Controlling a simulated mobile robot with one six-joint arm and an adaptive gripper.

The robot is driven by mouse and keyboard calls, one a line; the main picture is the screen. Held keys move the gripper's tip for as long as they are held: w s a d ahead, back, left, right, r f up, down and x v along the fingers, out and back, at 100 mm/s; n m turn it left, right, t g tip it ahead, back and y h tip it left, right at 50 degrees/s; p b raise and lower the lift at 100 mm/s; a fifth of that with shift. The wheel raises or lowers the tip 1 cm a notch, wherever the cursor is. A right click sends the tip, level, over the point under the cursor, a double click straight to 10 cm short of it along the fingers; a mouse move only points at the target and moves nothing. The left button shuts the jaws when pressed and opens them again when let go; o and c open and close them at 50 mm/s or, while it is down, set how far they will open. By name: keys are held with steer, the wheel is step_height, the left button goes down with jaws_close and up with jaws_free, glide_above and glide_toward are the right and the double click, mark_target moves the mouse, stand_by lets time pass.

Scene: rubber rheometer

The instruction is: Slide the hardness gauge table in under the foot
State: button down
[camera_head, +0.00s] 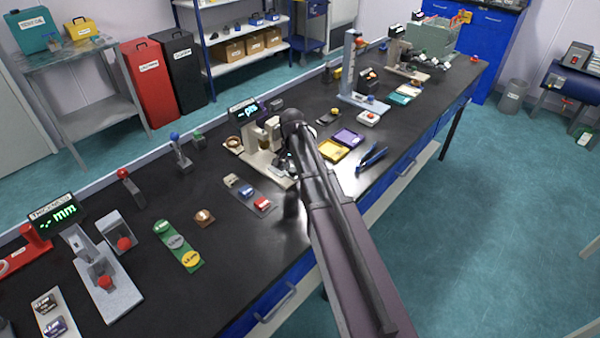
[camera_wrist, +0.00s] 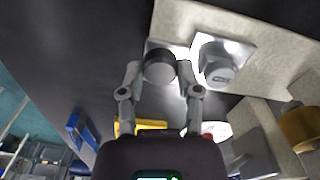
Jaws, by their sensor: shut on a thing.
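The hardness gauge (camera_head: 262,158) stands on the bench in the head view, with a pale base and a small lit display (camera_head: 243,110). My arm hides part of its right side. In the wrist view, my gripper (camera_wrist: 162,78) is shut on a dark round knob (camera_wrist: 159,66) with a grey top. The knob sits at a light grey plate (camera_wrist: 157,44), which looks like the gauge table, on the pale base (camera_wrist: 185,17). Beside it is a white square block with a grey labelled cylinder (camera_wrist: 218,72). I cannot tell how the foot lines up with the table.
A grey tray with several small blocks (camera_head: 249,193) lies in front of the gauge. Yellow (camera_head: 333,151) and purple (camera_head: 348,137) trays and blue-handled pliers (camera_head: 372,158) lie to its right.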

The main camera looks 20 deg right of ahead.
steer(key=w+a, duration=0.1)
steer(key=w, duration=0.1)
steer(key=w+a, duration=0.1)
steer(key=w, duration=0.1)
steer(key=w+a, duration=0.2)
steer(key=shift+w+a, duration=0.1)
steer(key=shift+w, duration=0.25)
steer(key=shift+c, duration=1.5)
jaws_free()
steer(key=shift+w, duration=0.1)
steer(key=shift+s, duration=0.2)
